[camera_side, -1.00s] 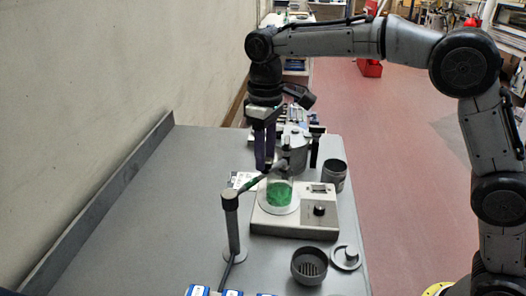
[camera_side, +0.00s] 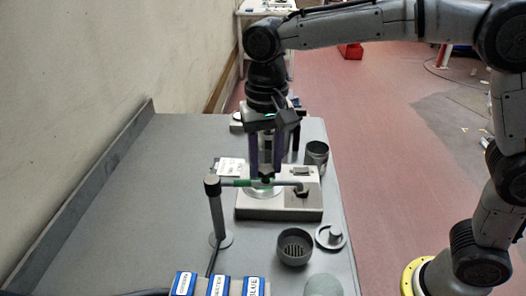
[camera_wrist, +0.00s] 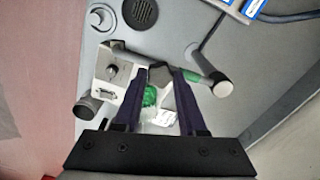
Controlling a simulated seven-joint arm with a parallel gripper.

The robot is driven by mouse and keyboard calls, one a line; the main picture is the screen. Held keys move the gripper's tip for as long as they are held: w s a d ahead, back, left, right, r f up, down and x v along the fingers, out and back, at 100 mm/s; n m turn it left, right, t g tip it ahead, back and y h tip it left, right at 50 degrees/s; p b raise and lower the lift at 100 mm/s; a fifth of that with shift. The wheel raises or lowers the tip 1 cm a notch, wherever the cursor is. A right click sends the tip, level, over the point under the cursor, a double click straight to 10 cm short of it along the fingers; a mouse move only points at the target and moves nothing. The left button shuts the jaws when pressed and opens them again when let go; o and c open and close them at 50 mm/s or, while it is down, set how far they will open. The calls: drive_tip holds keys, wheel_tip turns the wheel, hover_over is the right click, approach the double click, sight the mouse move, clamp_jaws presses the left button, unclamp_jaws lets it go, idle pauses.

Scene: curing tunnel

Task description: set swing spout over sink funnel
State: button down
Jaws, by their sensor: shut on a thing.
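The swing spout (camera_side: 230,183) is a grey horizontal arm with a green band, on an upright post. In the side view it points right, across the front of a hotplate-like device. My gripper (camera_side: 265,178) is shut on a dark knob midway along the spout; the wrist view shows the knob between my fingertips (camera_wrist: 161,76). The sink funnel (camera_side: 294,248) is a dark round cup with a slotted bottom, nearer the camera than the spout tip (camera_side: 302,190). The spout tip is apart from the funnel, over the device. The funnel also shows in the wrist view (camera_wrist: 140,12).
A pale device (camera_side: 280,208) with a knob carries a vessel with green contents (camera_wrist: 150,96), partly hidden by my gripper. A grey lid-like disc (camera_side: 330,236) lies right of the funnel. A dark cup (camera_side: 317,153) stands behind. Blue-white boxes (camera_side: 218,286) line the front. The left bench is clear.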

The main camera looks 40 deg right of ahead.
drive_tip(key=shift+s+a+m, duration=0.55)
drive_tip(key=shift+a+m, duration=0.1)
drive_tip(key=shift+m, duration=0.25)
drive_tip(key=shift+s+a+m, duration=0.5)
drive_tip(key=shift+a+m, duration=0.1)
drive_tip(key=shift+m, duration=0.3)
drive_tip(key=shift+c, duration=2.3)
unclamp_jaws()
wheel_tip(320, 180, up, 14)
drive_tip(key=shift+f, duration=0.1)
